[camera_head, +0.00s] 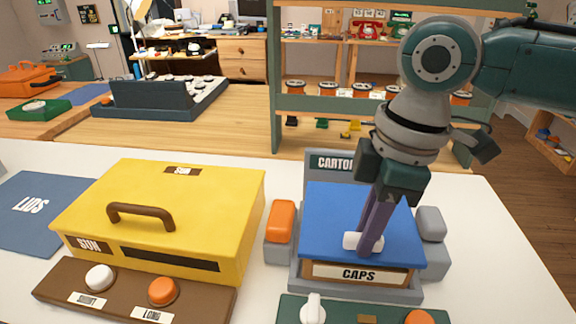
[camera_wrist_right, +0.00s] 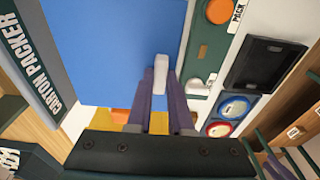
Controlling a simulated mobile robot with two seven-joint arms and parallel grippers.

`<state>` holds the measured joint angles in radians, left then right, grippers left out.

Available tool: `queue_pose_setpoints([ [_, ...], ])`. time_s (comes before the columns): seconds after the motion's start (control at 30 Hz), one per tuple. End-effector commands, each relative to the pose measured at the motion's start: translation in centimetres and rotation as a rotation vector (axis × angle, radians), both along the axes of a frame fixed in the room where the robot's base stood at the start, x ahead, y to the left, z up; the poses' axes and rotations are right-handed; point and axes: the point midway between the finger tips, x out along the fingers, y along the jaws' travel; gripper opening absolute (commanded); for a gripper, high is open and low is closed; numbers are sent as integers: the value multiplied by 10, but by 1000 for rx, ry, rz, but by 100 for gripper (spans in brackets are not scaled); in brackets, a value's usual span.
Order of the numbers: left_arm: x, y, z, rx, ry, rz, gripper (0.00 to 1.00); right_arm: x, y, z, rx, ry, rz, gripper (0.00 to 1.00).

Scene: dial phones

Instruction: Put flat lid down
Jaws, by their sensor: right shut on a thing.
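The flat blue lid (camera_head: 330,213) covers the top of the carton marked CAPS (camera_head: 358,275), which stands in the grey carton packer (camera_head: 325,163). It looks level; I cannot tell whether it rests fully on the carton. Its white knob (camera_head: 351,241) is between the purple fingers of my right gripper (camera_head: 371,238), which is shut on it from above. In the right wrist view the lid (camera_wrist_right: 100,50) fills the upper left and the knob (camera_wrist_right: 161,75) sits between the fingertips.
A blue mat marked LIDS (camera_head: 35,207) lies bare at the far left. A yellow box marked SUN (camera_head: 205,205) stands left of the packer. A brown button panel (camera_head: 125,295) and a green panel (camera_head: 365,310) are in front. The white table is clear at the right.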

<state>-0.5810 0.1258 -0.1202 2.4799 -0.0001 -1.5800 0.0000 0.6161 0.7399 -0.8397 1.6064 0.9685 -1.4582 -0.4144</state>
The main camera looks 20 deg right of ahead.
Motion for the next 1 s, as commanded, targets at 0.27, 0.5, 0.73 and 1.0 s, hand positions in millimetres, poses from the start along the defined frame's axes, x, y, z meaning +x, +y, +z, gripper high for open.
queue_pose_setpoints([
  [0.27, 0, 0, 0, -1, -1, 1, 49, 0, 0, -5, 0, 0, 1, 30],
  [0.5, 0, -2, 0, -8, -1, 6, 49, 0, 0, -5, 0, 0, 0, 49],
  [0.73, 0, -3, 0, -10, -2, 7, 49, 0, 0, -1, -1, -1, 0, 49],
  [1.0, 1, -2, 12, -10, -2, 6, 49, -1, -5, 49, 0, -4, 0, 49],
])
